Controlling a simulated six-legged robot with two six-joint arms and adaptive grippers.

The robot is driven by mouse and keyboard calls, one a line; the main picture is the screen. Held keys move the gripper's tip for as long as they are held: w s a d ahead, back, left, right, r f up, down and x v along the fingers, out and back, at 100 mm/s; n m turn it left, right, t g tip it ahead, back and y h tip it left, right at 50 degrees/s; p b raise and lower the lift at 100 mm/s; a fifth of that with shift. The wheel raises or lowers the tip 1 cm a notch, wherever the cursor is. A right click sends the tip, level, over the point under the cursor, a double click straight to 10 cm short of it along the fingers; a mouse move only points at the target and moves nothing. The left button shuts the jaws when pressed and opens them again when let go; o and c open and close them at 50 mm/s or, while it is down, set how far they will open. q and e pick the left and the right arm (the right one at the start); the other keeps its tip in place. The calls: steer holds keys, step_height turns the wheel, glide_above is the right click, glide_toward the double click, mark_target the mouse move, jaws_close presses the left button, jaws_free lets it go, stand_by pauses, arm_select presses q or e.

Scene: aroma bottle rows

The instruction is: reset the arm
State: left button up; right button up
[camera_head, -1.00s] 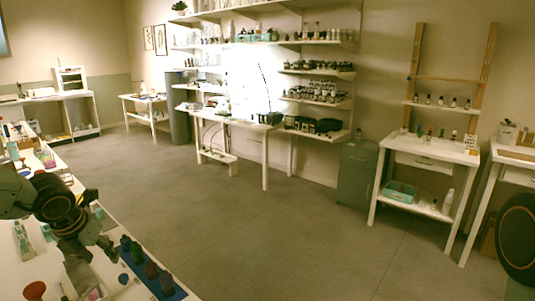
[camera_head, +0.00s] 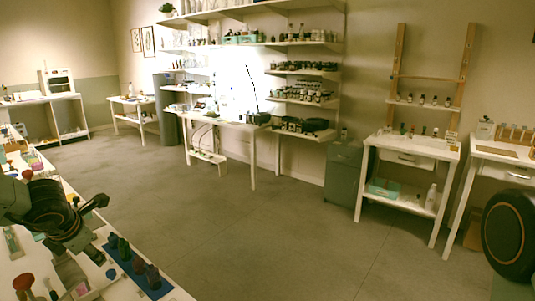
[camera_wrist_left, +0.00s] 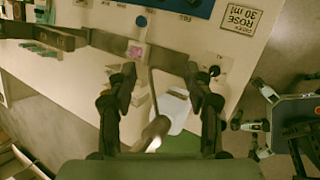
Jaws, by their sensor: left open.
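My left arm comes in from the left in the head view. Its gripper (camera_head: 100,231) is dark, open and empty, above the white table (camera_head: 68,190). In the left wrist view the two fingers of the left gripper (camera_wrist_left: 160,85) stand apart with a gap between them. A white, tongue-shaped thing (camera_wrist_left: 172,112) and the table edge show beyond them. I cannot tell how high the fingers are above the table. My right gripper is in neither view.
A blue tray (camera_head: 112,253) with several small dark bottles lies right of the gripper. A red-topped thing (camera_head: 23,283) stands near the bottom left. A label reading ROSE 30 ml (camera_wrist_left: 241,18) shows in the left wrist view. The grey floor (camera_head: 240,225) is clear.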

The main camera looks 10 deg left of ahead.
arm_select(q)
steer(key=s+d+f+m+t+b, duration=0.1)
steer(key=s+d+f+m+b, duration=0.2)
steer(key=d+f+m, duration=0.7)
steer(key=s+d+f+m+b, duration=0.3)
steer(key=d+f+m, duration=0.35)
steer(key=m, duration=0.65)
steer(key=s+d+f+m+g+h+b, duration=0.1)
steer(key=s+d+f+m+g+b, duration=0.1)
steer(key=s+f, duration=0.7)
steer(key=s+d+f+m+g+h+b, duration=0.2)
steer(key=s+d+f+m, duration=0.5)
steer(key=s, duration=0.9)
steer(key=shift+d+f+m+g+b, duration=0.3)
steer(key=shift+d+f+g+b, duration=0.5)
steer(key=shift+d+g, duration=0.4)
steer(key=shift+s, duration=0.15)
steer(key=shift+c, duration=1.4)
